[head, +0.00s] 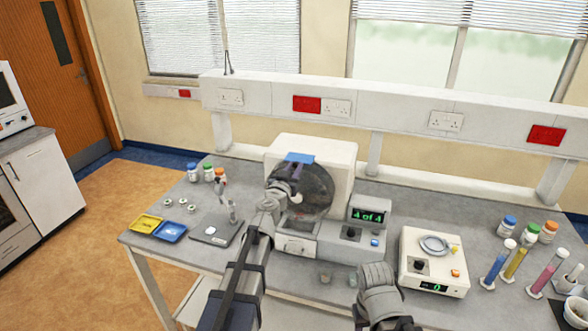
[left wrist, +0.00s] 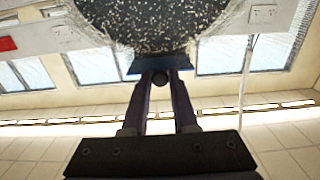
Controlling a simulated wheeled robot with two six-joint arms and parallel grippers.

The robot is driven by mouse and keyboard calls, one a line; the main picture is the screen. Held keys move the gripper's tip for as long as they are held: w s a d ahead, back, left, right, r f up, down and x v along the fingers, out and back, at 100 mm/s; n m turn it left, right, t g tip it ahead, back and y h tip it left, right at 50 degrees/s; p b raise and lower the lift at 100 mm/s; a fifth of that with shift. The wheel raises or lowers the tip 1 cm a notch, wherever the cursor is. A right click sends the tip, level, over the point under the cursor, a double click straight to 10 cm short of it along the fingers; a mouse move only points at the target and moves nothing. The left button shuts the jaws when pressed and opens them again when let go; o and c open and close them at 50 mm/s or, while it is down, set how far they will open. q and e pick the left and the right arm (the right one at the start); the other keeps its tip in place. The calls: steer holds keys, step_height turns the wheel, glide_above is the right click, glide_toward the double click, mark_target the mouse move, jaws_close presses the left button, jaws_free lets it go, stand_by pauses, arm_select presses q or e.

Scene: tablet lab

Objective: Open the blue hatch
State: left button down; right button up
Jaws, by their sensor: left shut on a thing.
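The blue hatch (head: 301,158) is at the top of the dark round drum (head: 316,192) on the front of a white machine (head: 335,155). My left gripper (head: 294,170) reaches up in front of the drum and is shut on the blue hatch. In the left wrist view the fingertips (left wrist: 160,74) meet at the blue hatch (left wrist: 135,65), below the speckled drum (left wrist: 150,22). The fingers hide part of the hatch. My right arm shows at the bottom of the head view, but its gripper is not clearly in view.
A display box (head: 369,212) reading "4 of 4" stands right of the drum. A white balance (head: 434,258) is further right, by coloured tubes (head: 515,262). Yellow (head: 146,223) and blue (head: 171,232) trays lie at the left. The bench's left rear has bottles (head: 208,172).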

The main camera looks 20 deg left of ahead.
arm_select(q)
steer(key=s, duration=0.5)
steer(key=shift+s+a, duration=0.1)
steer(key=shift+s, duration=0.05)
steer(key=c, duration=0.7)
jaws_free()
steer(key=shift+s, duration=0.1)
steer(key=s, duration=0.7)
steer(key=shift+s+a, duration=0.15)
steer(key=shift+s, duration=0.15)
arm_select(e)
steer(key=shift+s+a, duration=0.2)
steer(key=shift+s, duration=0.65)
